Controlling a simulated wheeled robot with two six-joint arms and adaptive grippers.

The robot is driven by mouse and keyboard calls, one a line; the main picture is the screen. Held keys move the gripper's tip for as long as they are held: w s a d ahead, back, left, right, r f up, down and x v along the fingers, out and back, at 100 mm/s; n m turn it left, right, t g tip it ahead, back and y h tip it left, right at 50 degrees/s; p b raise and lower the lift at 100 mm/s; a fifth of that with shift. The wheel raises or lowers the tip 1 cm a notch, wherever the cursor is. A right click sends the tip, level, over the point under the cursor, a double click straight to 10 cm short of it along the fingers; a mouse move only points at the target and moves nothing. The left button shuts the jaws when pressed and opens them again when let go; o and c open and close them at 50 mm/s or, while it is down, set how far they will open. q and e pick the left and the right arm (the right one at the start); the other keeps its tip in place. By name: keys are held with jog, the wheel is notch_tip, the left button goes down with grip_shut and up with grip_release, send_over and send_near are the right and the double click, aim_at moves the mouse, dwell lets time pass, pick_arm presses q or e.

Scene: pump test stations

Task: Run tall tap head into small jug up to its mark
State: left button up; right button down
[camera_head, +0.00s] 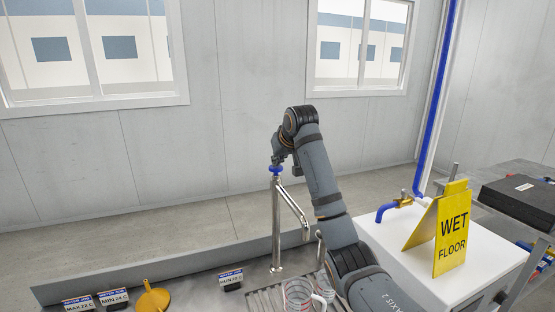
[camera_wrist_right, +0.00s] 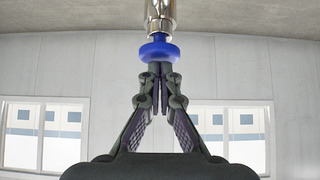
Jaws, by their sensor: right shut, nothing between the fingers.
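The tall tap (camera_head: 276,225) is a chrome post with a blue knob (camera_head: 276,169) on top and a spout (camera_head: 294,208) angled down to the right. My right gripper (camera_head: 278,158) is at the knob, its arm reaching up from the lower right. In the right wrist view my fingers (camera_wrist_right: 160,72) are shut with nothing between them, their tips at the blue knob (camera_wrist_right: 159,51); I cannot tell if they touch it. A clear jug (camera_head: 297,293) with reddish lines stands below the spout, cut off by the frame's bottom edge. Its water level and mark cannot be made out. My left gripper is not in view.
Small signs (camera_head: 230,276) and a yellow object (camera_head: 153,299) stand at the lower left. A yellow wet floor sign (camera_head: 453,232) stands on a white cabinet (camera_head: 388,233) at right, beside a blue tap (camera_head: 386,212). A dark block (camera_head: 519,197) lies farther right.

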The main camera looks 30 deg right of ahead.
jog(key=shift+f, duration=0.95)
jog(key=shift+s+f, duration=0.1)
jog(key=shift+f, duration=0.05)
dwell(6.3)
